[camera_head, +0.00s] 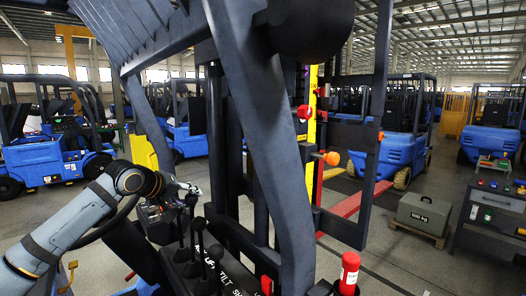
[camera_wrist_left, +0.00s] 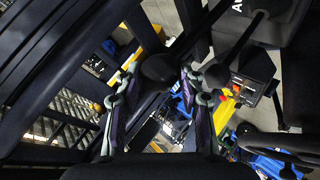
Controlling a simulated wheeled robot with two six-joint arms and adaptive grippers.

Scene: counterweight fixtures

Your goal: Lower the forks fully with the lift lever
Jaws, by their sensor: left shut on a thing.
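A row of black levers with round knobs (camera_head: 197,223) stands on a dark console (camera_head: 185,268) with white lettering that includes LIFT and TILT. My left gripper (camera_head: 178,190) is at the far end of this row. In the left wrist view its two fingers (camera_wrist_left: 160,85) stand on both sides of a black knob (camera_wrist_left: 158,70), and it is shut on it. I cannot tell for certain which label belongs to this lever. Another black knob (camera_wrist_left: 218,76) shows just to the right. A red bar (camera_head: 360,200) beyond the mast may be a fork. My right gripper is not in view.
Thick dark frame posts (camera_head: 262,150) and the mast (camera_head: 372,130) block much of the middle. A grey weight (camera_head: 424,212) sits on a pallet at the right, near a workbench (camera_head: 498,208). A red cylinder (camera_head: 349,272) stands low in front. Blue forklifts (camera_head: 50,140) stand behind.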

